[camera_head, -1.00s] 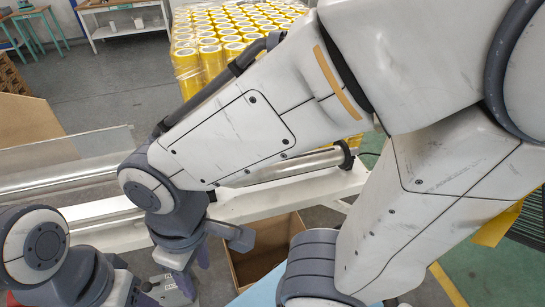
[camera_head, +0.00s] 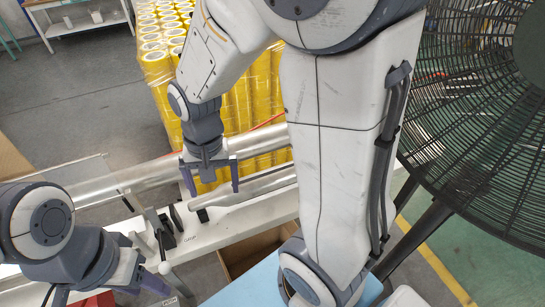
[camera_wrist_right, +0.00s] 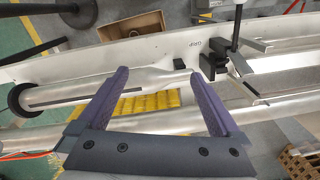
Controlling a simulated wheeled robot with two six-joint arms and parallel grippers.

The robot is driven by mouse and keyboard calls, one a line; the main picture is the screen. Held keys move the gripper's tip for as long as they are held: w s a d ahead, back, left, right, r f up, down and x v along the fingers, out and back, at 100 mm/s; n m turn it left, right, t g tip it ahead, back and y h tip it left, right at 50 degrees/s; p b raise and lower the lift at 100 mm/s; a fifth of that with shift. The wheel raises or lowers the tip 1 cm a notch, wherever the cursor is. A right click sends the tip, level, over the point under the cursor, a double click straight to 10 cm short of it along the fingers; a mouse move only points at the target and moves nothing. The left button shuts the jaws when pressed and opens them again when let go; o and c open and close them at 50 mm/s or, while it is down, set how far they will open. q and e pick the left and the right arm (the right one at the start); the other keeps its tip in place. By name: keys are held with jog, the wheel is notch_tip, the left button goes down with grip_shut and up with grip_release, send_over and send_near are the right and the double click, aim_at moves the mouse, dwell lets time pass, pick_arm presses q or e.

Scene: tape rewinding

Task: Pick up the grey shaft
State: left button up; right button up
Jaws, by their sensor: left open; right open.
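A silver-grey shaft (camera_head: 252,187) lies along the white machine frame, right of centre in the head view. In the right wrist view the shaft (camera_wrist_right: 95,88) runs from the left towards the gap between the fingertips, with a black disc near its left end. My right gripper (camera_head: 211,190) is open and points down near the shaft's left end; nothing is held. In the right wrist view its purple fingers (camera_wrist_right: 158,73) are spread wide. Contact with the shaft cannot be told. My left gripper (camera_head: 158,284) is open at the lower left, away from the shaft.
A longer silver roller (camera_head: 120,184) lies behind the shaft. A black clamp with a lever (camera_head: 163,238) stands left of it. Yellow tape rolls (camera_head: 160,45) are stacked behind. A cardboard box (camera_head: 248,248) sits below the frame. A large black fan (camera_head: 475,110) stands at right.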

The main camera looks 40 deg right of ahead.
jog(key=w+d+f+m+p, duration=0.15)
jog(key=w+d+m, duration=0.25)
jog(key=d+m, duration=0.55)
jog(key=m, duration=0.5)
send_over(282, 169)
jog(key=f, duration=0.2)
jog(key=f+p, duration=0.1)
jog(key=shift+w+a+f+n, duration=0.2)
jog(key=shift+w+a+n, duration=0.05)
jog(key=shift+w, duration=0.15)
jog(key=shift+s+d+f+m, duration=0.25)
jog(key=shift+d+f+m, duration=0.35)
jog(key=shift+d+f, duration=0.25)
notch_tip(282, 169, down, 4)
jog(key=shift+a+r+p, duration=0.1)
jog(key=shift+r+p, duration=0.1)
jog(key=shift+p, duration=0.35)
jog(key=f, duration=0.1)
jog(key=f+p, duration=0.1)
jog(key=f, duration=0.1)
jog(key=a+f+p, duration=0.1)
jog(key=shift+s+f, duration=0.1)
jog(key=shift+f, duration=0.3)
jog(key=shift+d+f+p, duration=0.1)
jog(key=shift+f+p, duration=0.2)
jog(key=shift+f, duration=0.2)
grip_shut()
